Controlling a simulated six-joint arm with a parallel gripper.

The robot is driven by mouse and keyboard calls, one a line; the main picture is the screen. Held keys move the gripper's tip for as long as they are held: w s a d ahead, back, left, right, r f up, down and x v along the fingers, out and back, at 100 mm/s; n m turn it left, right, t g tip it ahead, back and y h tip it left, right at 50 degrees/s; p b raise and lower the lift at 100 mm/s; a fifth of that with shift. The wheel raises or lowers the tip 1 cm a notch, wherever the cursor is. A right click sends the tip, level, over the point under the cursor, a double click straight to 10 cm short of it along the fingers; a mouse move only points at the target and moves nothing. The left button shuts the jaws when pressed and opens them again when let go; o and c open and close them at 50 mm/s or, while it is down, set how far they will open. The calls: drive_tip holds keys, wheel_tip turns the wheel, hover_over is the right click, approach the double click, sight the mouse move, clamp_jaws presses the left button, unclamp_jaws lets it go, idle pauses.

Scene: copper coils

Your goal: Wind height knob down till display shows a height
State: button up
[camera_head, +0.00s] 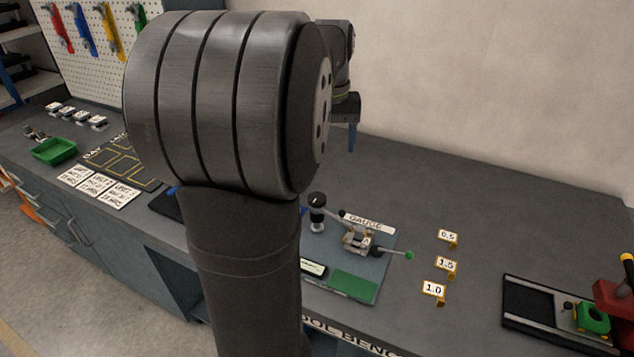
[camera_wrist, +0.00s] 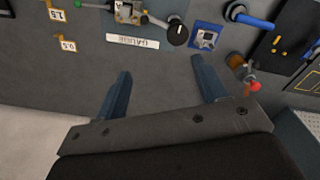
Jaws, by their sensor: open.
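A black knob (camera_head: 316,201) with a white mark on top stands upright on a post at the back left of the gauge board (camera_head: 375,270). It also shows in the wrist view (camera_wrist: 178,34), beyond my fingertips. A small display (camera_head: 313,268) lies at the board's front left, partly behind my arm; its reading is too small to make out. A metal gauge mechanism (camera_head: 358,240) with a green-tipped lever sits right of the knob. My gripper (camera_wrist: 163,72) is open and empty, its two blue fingers apart above the bench. In the head view one finger shows behind my arm.
Tags 0.5 (camera_head: 447,236), 1.5 (camera_head: 445,265) and 1.0 (camera_head: 433,290) stand right of the board. A rail fixture (camera_head: 540,305) with green and red parts is at far right. In the wrist view, a red-tipped part (camera_wrist: 254,86) lies close to the right finger. The bench behind the board is clear.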

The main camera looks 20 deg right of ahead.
drive_tip(key=w+f+n, duration=0.1)
drive_tip(key=f+n, duration=0.2)
drive_tip(key=n, duration=0.1)
drive_tip(key=w+a+f+n, duration=0.1)
drive_tip(key=f+n, duration=0.2)
drive_tip(key=f, duration=0.1)
drive_tip(key=w+f+n, duration=0.1)
drive_tip(key=f+n, duration=0.3)
drive_tip(key=shift+w+a+f+n, duration=0.2)
drive_tip(key=shift+a+f+n, duration=0.05)
drive_tip(key=shift+a+n, duration=0.05)
drive_tip(key=shift+w+a+f+n, duration=0.1)
drive_tip(key=shift+f+n, duration=0.45)
drive_tip(key=shift+n, duration=0.15)
drive_tip(key=shift+f, duration=0.75)
drive_tip(key=shift+f, duration=0.3)
drive_tip(key=shift+f, duration=1.45)
